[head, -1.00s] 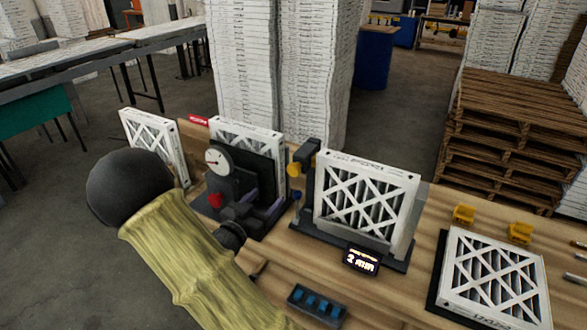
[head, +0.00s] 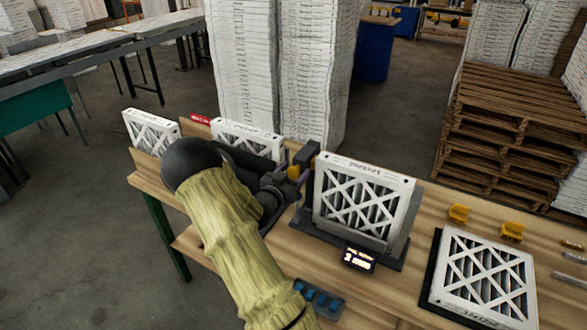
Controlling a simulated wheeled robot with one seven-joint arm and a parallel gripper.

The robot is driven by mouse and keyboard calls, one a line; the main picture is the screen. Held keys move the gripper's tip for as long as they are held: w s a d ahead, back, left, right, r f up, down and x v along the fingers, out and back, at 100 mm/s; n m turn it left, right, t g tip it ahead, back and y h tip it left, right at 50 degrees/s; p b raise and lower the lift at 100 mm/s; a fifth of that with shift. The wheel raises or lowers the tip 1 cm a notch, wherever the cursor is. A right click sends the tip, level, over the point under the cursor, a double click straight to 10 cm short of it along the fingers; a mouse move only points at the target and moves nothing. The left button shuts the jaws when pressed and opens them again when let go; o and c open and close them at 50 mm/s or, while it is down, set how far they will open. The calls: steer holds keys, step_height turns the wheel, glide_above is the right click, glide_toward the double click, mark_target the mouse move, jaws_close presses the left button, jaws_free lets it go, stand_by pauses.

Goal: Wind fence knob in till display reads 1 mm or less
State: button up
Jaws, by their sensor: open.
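The fixture with the fence (head: 405,235) stands mid-bench and holds an upright white-framed filter (head: 360,195). A small dark display (head: 359,258) at its front seems to read 2 mm; the digits are small and blurred. A yellow knob (head: 294,172) sits on the dark post at the fixture's left side. My gripper (head: 287,183) is open, its dark fingers close to the yellow knob. I cannot tell whether they touch it. The blue knob below the yellow one is hidden behind my gripper and arm. Which knob moves the fence is not clear.
Another filter (head: 488,275) lies on a black plate at right, with yellow clips (head: 458,213) behind it. A tray with blue pieces (head: 318,298) sits at the front edge. My sleeved arm covers the dial-gauge stand. Bench between display and flat filter is clear.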

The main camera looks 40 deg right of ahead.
steer(key=c, duration=0.9)
steer(key=shift+c, duration=0.2)
